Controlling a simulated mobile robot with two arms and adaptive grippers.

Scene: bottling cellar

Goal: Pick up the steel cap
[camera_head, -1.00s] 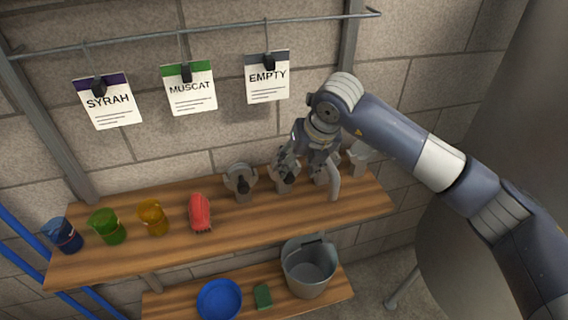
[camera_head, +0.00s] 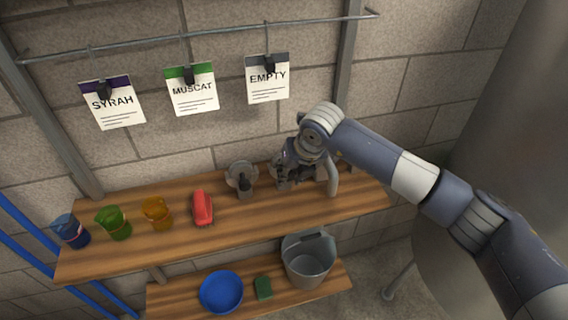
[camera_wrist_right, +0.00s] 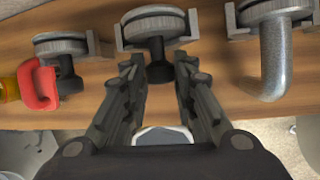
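Several steel pieces stand in grey cradles on the wooden shelf (camera_head: 160,237). One steel disc with a black knob (camera_head: 241,177) stands left of my right gripper (camera_head: 287,181). It also shows at the left in the right wrist view (camera_wrist_right: 60,45). A similar steel disc (camera_wrist_right: 155,22) with a black knob (camera_wrist_right: 159,72) is straight ahead of the gripper. A bent steel pipe piece (camera_wrist_right: 276,60) stands to its right. I cannot tell by name which is the cap. My right gripper is open, with the middle knob between its fingers; contact is unclear. My left gripper is not in view.
A red clamp (camera_head: 202,207) and orange (camera_head: 157,213), green (camera_head: 113,222) and blue (camera_head: 71,231) cups stand left on the shelf. Below are a blue bowl (camera_head: 221,292), a green block (camera_head: 263,288) and a grey bucket (camera_head: 308,262). Labels hang above.

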